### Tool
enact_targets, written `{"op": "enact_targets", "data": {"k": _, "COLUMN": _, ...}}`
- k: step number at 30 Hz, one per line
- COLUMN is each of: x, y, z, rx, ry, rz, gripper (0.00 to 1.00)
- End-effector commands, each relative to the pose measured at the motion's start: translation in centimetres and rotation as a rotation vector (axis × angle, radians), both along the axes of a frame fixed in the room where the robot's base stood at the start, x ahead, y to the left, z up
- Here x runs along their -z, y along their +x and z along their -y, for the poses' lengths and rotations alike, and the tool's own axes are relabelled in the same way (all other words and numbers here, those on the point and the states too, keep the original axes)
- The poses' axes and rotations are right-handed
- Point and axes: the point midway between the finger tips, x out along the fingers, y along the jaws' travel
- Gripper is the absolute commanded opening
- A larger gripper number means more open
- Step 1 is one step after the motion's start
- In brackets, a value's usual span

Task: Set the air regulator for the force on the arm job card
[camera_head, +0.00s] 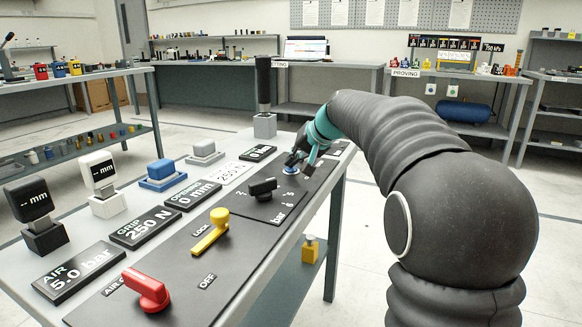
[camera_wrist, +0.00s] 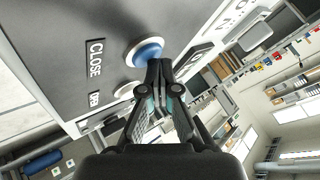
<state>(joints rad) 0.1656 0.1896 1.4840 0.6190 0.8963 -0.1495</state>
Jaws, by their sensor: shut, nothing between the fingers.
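The air regulator looks to be the black knob (camera_head: 263,187) on a dark panel (camera_head: 235,235), with a scale marked "bar"; its exact setting is hard to read. A plate (camera_head: 78,271) reads "AIR 5.0 bar", and another (camera_head: 150,226) reads "GRIP 250 N". A white card (camera_head: 231,173) behind the panel seems to read 250; its other print is too small. My gripper (camera_head: 296,160) is shut and empty at a blue button (camera_head: 290,170) beyond the knob. In the wrist view its fingertips (camera_wrist: 160,66) overlap the blue button (camera_wrist: 147,51) beside "CLOSE"; contact is unclear.
A yellow lever (camera_head: 212,231) at "LOCK" and a red lever (camera_head: 147,288) at "AIR" and "OFF" stand on the panel's near part. Two "mm" gauges (camera_head: 37,208) and a blue block (camera_head: 161,173) stand left. A dark post (camera_head: 263,85) rises behind my gripper.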

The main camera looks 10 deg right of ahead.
Motion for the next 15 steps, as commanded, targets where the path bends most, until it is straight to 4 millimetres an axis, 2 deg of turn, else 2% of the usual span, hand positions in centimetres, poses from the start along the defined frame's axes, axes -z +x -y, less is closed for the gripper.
{"op": "enact_targets", "data": {"k": 7, "x": -1.4, "y": 0.0, "z": 0.0, "rx": 0.000, "ry": 0.000, "rz": 0.000, "gripper": 0.00}}
{"op": "enact_targets", "data": {"k": 15, "x": -1.6, "y": 0.0, "z": 0.0, "rx": 0.000, "ry": 0.000, "rz": 0.000, "gripper": 0.00}}
